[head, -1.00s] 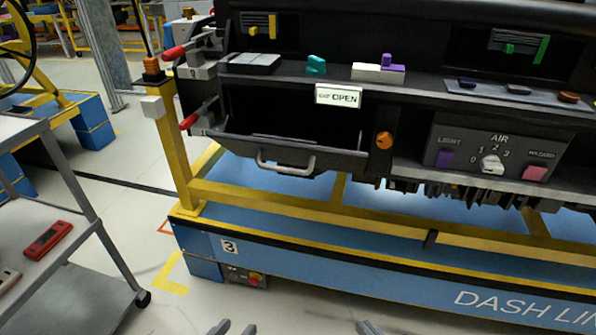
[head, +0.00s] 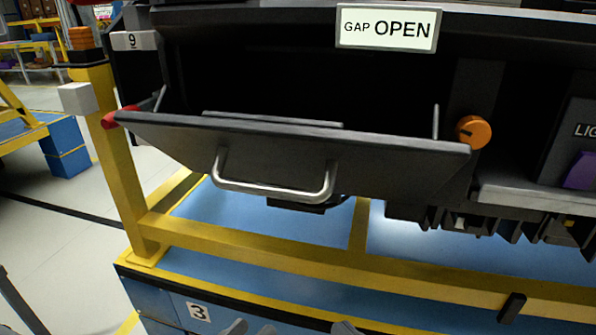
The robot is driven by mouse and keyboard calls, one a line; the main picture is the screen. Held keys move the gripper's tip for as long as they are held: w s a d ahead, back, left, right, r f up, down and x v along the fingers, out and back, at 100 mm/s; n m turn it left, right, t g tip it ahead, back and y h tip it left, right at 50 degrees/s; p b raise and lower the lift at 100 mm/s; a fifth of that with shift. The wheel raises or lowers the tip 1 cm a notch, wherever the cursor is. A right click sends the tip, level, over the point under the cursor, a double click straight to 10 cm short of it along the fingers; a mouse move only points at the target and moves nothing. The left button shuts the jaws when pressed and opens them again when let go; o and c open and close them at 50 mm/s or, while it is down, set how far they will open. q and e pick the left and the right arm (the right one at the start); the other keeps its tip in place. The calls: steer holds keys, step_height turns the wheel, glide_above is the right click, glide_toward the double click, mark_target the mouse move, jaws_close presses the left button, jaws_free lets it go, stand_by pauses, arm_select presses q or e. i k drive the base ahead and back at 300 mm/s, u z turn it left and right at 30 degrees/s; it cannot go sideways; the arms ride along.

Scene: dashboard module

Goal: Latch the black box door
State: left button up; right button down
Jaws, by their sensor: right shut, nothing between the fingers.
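The black box door (head: 380,163) hangs open, tilted down and outward from the dark compartment (head: 300,75) in the dashboard. Its silver bar handle (head: 272,193) is on the front face. A sign above the compartment (head: 388,28) reads "GAP OPEN". An orange knob (head: 473,132) sits on the panel just right of the door. My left gripper (head: 250,328) shows only its fingertips at the bottom edge, spread apart, below the handle and clear of it. My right gripper (head: 347,327) shows only its tip at the bottom edge, shut and empty, also below the door.
A yellow frame rail (head: 290,250) runs below the door above a blue base (head: 165,307) marked 3. A yellow post (head: 120,165) and a red-tipped lever (head: 122,117) stand at the door's left. Underside parts (head: 490,220) hang at the right.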

mark_target(323, 158)
steer(key=u, duration=0.1)
steer(key=k, duration=1)
steer(key=z, duration=0.95)
steer(key=i, duration=0.85)
steer(key=u, duration=0.5)
